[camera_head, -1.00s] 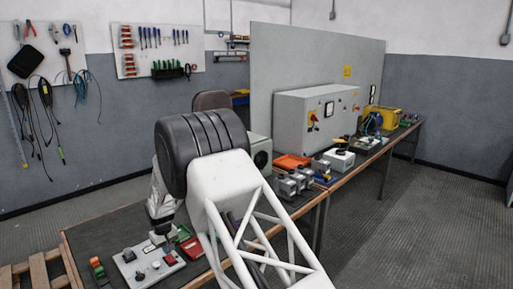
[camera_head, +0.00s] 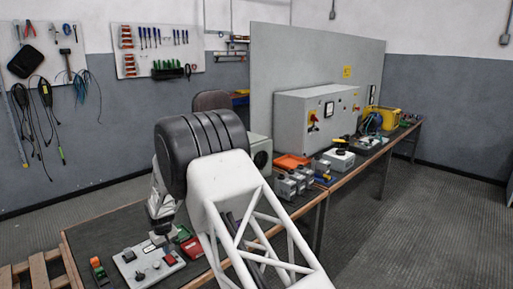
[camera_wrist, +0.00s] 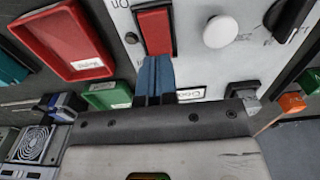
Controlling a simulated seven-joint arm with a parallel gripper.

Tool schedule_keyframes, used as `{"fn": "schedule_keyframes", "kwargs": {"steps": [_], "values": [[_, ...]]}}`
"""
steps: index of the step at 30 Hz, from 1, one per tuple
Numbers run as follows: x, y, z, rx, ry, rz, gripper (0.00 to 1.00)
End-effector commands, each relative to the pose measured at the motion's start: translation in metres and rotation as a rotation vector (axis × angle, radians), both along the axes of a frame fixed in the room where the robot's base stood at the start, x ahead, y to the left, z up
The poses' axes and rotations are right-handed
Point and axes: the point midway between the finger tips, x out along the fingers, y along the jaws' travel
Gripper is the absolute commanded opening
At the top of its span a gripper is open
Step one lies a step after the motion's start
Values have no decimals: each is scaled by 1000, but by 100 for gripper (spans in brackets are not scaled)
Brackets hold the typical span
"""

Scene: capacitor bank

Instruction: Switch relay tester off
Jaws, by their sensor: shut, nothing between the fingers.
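The likely relay tester is a grey box (camera_head: 148,266) with dark knobs on the near table. In the wrist view its light panel (camera_wrist: 198,62) carries a red rocker switch (camera_wrist: 155,30) in a dark frame, a white round knob (camera_wrist: 220,31) and a black knob (camera_wrist: 287,16). Small lettering lies beside the switch. My gripper (camera_wrist: 155,80) is shut and empty, its blue fingertips at the lower end of the red rocker. I cannot tell whether they touch it. The fingers hide part of the panel below the switch. In the head view my wrist hangs over the box's back edge.
A red tray (camera_wrist: 62,42) and a green tray (camera_wrist: 108,95) lie left of the panel in the wrist view. A fan unit (camera_wrist: 35,145) is at lower left. Small grey boxes (camera_head: 291,183) stand further along the table. A large grey cabinet (camera_head: 305,118) stands behind them.

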Motion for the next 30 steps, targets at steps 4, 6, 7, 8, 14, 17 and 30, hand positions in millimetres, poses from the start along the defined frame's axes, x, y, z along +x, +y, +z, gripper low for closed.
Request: {"fn": "schedule_keyframes", "kwargs": {"steps": [4, 6, 7, 8, 14, 17, 30], "values": [[0, 0, -2, 0, 0, 0, 0], [0, 0, -2, 0, 0, 0, 0], [0, 0, -3, 0, 0, 0, 0], [0, 0, -3, 0, 0, 0, 0], [0, 0, -5, 0, 0, 0, 0], [0, 0, -6, 0, 0, 0, 0], [0, 0, -11, 0, 0, 0, 0]]}}
